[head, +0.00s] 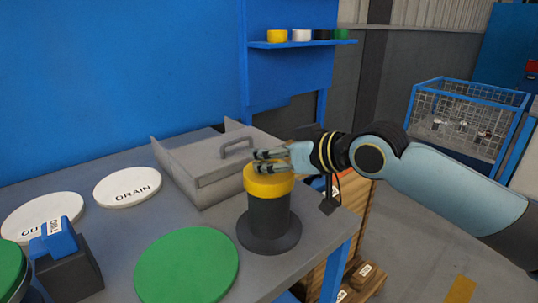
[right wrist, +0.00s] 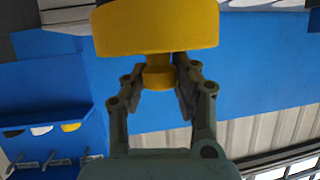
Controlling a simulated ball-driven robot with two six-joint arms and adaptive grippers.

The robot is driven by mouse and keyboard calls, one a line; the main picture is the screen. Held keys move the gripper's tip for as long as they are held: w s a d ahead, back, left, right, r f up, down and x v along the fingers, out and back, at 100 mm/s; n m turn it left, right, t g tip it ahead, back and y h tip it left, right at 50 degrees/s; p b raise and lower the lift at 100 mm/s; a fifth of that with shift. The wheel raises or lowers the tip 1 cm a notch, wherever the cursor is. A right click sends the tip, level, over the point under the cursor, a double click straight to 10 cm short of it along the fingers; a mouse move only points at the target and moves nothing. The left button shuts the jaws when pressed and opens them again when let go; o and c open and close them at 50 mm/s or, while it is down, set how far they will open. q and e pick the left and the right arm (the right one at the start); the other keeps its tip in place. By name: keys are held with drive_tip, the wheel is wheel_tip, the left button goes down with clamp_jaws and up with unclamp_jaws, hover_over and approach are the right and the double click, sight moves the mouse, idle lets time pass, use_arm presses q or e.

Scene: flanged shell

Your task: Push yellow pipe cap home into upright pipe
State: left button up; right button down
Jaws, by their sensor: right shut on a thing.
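The upright pipe (head: 270,220) is dark grey with a wide round flange and stands on the grey table. The yellow pipe cap (head: 269,184) is at the top of the pipe, in line with it; I cannot tell how deep it sits. My right gripper (head: 260,161) comes in from the right and is shut on the cap's knob. In the right wrist view, the fingers are on both sides of the yellow knob (right wrist: 158,77), with the wide cap body (right wrist: 155,28) beyond. My left gripper is not in view.
A grey metal box with a handle (head: 215,165) stands behind the pipe. A green disc (head: 187,268) lies to its front left. White discs, one marked DRAIN (head: 127,188), lie further left. A blue-topped dark block (head: 65,262) is at the lower left. A blue shelf (head: 300,44) holds several caps.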

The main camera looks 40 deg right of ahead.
drive_tip(key=shift+f+b, duration=0.7)
drive_tip(key=shift+f, duration=0.5)
drive_tip(key=c, duration=1)
unclamp_jaws()
drive_tip(key=shift+v, duration=3.8)
drive_tip(key=shift+f, duration=0.1)
